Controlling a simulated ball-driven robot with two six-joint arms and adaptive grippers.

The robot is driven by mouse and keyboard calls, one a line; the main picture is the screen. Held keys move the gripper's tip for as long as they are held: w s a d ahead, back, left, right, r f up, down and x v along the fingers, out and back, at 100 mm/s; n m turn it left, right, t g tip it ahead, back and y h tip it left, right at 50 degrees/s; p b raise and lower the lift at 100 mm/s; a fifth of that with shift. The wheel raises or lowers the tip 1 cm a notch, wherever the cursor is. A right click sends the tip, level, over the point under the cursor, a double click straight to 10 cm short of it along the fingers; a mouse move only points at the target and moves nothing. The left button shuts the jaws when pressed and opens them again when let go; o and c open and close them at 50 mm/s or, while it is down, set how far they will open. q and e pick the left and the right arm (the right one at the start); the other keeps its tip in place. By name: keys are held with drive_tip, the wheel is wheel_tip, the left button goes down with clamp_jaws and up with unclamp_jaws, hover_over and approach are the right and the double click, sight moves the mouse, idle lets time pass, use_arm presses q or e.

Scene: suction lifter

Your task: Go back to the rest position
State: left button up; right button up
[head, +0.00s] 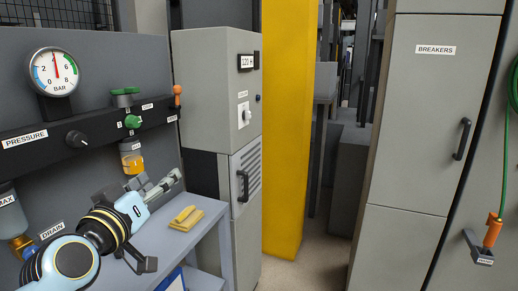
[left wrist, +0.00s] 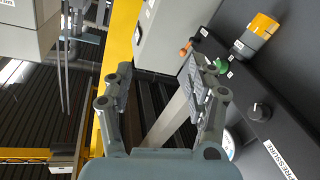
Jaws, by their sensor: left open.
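My left arm reaches in from the lower left in the head view. Its gripper (head: 160,184) is held in front of the dark panel, above the grey bench (head: 205,235). In the left wrist view the two fingers of this gripper (left wrist: 157,82) stand apart with nothing between them. The gripper is open and empty. My right gripper does not show in either view.
The panel has a pressure gauge (head: 54,71), a black knob (head: 76,138), a green valve (head: 132,122) and an orange-handled lever (head: 177,94). A grey cabinet (head: 205,85), yellow pillar (head: 285,130) and breaker cabinet (head: 415,130) stand beyond.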

use_arm(q)
drive_tip(key=s+a+f+m+g, duration=0.1)
drive_tip(key=s+f+m+g, duration=0.1)
drive_tip(key=s+f+g, duration=0.45)
drive_tip(key=s+f+m+g, duration=0.2)
drive_tip(key=s+f, duration=0.2)
drive_tip(key=s, duration=0.5)
drive_tip(key=s+a+f+g+y, duration=0.1)
drive_tip(key=s+a+g+y, duration=0.15)
drive_tip(key=s, duration=0.65)
drive_tip(key=s+a+f+g+y, duration=0.1)
drive_tip(key=s+a+g, duration=0.25)
drive_tip(key=s, duration=0.55)
drive_tip(key=s+a+f+n+g+b, duration=0.2)
drive_tip(key=f+b, duration=1)
drive_tip(key=f, duration=2.9)
drive_tip(key=s+a+f+b, duration=0.2)
drive_tip(key=s+f+b, duration=0.5)
drive_tip(key=s+f, duration=1.1)
wheel_tip(320, 180, down, 3)
drive_tip(key=shift+f+m, duration=0.2)
drive_tip(key=shift+m, duration=0.2)
drive_tip(key=shift+a+g+b, duration=0.1)
drive_tip(key=shift+g+b, duration=0.15)
drive_tip(key=shift+b, duration=0.05)
